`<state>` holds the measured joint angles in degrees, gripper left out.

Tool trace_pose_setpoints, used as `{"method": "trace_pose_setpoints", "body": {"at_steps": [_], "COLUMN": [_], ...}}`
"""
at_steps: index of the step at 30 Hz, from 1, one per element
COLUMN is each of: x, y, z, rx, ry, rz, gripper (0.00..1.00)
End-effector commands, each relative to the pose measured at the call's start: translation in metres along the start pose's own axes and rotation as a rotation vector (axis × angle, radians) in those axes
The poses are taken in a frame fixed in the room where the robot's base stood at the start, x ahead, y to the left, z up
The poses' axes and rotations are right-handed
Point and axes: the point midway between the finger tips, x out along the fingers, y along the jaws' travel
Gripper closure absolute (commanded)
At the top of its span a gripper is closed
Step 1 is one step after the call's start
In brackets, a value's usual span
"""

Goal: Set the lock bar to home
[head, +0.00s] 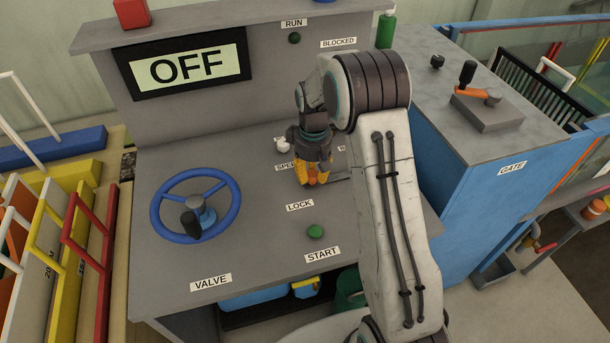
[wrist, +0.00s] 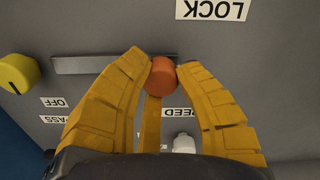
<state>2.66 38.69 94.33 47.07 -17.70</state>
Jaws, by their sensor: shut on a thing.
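The lock bar's orange knob (wrist: 162,73) shows between my gripper's fingers in the wrist view, next to the LOCK label (wrist: 212,10). A flat metal strip (wrist: 110,65) runs from the knob to the left there; I cannot tell whether it is the bar or its track. My gripper (wrist: 160,80) is shut on the knob, with yellow fingers on both sides. In the head view my gripper (head: 312,175) points down at the console above the LOCK label (head: 300,205) and hides most of the knob. No home mark is readable.
The console (head: 260,250) also bears a blue valve wheel (head: 233,213), a green START button (head: 315,231) and a small white knob (head: 282,145). A yellow knob (wrist: 18,74) sits beyond the strip's far end. The display (head: 184,66) reads OFF.

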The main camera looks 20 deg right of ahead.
Motion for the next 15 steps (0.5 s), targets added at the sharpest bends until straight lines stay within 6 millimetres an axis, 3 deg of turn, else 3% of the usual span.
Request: {"method": "trace_pose_setpoints", "body": {"at_steps": [4, 11, 12, 15], "x": [0.001, 0.001, 0.001, 0.001], "y": [0.022, 0.024, 0.024, 0.023], "z": [0.005, 0.006, 0.006, 0.006], "rx": [0.003, 0.002, 0.002, 0.002], "ry": [0.004, 0.004, 0.004, 0.003], "rz": [0.001, 0.001, 0.001, 0.001], "gripper": [1.00, 1.00, 0.69, 0.60]}}
